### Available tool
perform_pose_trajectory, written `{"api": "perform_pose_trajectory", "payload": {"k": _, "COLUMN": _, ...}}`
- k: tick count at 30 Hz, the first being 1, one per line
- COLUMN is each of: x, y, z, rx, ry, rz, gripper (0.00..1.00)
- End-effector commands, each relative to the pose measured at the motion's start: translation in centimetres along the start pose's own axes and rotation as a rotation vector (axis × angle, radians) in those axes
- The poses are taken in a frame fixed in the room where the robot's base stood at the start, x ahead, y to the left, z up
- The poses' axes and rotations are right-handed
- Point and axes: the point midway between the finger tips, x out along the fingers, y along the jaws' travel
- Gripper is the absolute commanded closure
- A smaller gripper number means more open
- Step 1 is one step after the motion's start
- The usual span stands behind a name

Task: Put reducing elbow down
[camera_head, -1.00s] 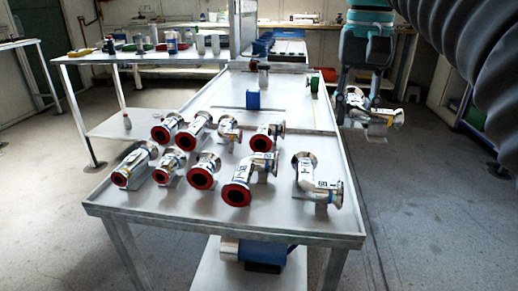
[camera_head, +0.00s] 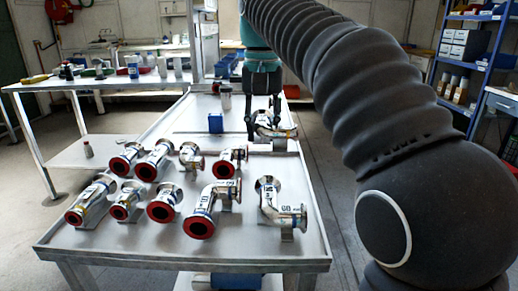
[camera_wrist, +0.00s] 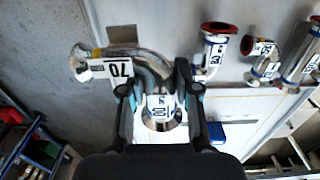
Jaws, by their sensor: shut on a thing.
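My gripper (camera_head: 263,112) is shut on a shiny metal reducing elbow (camera_head: 275,127), which has a small grey support under it. It is by the right edge of the metal table (camera_head: 150,247), behind the other fittings. I cannot tell whether the support touches the tabletop. In the wrist view, the fingers (camera_wrist: 155,88) close on both sides of the elbow (camera_wrist: 152,66). Its curved body carries white number labels, and its far end reaches left over the table's edge.
Several red-rimmed pipe fittings (camera_head: 201,225) stand on the table's front and left. Bare tabletop lies around the blue block.

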Motion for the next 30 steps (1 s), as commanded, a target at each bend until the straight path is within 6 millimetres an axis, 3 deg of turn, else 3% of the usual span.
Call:
{"api": "perform_pose_trajectory", "payload": {"k": 5, "x": 0.7, "y": -0.8, "z": -0.4, "rx": 0.002, "ry": 0.002, "rz": -0.001, "gripper": 1.0}}
{"api": "perform_pose_trajectory", "payload": {"k": 13, "x": 4.1, "y": -0.7, "z": -0.3, "rx": 0.002, "ry": 0.001, "rz": 0.0, "gripper": 1.0}}
{"api": "perform_pose_trajectory", "payload": {"k": 30, "x": 5.0, "y": -0.7, "z": -0.3, "rx": 0.002, "ry": 0.002, "rz": -0.001, "gripper": 1.0}}
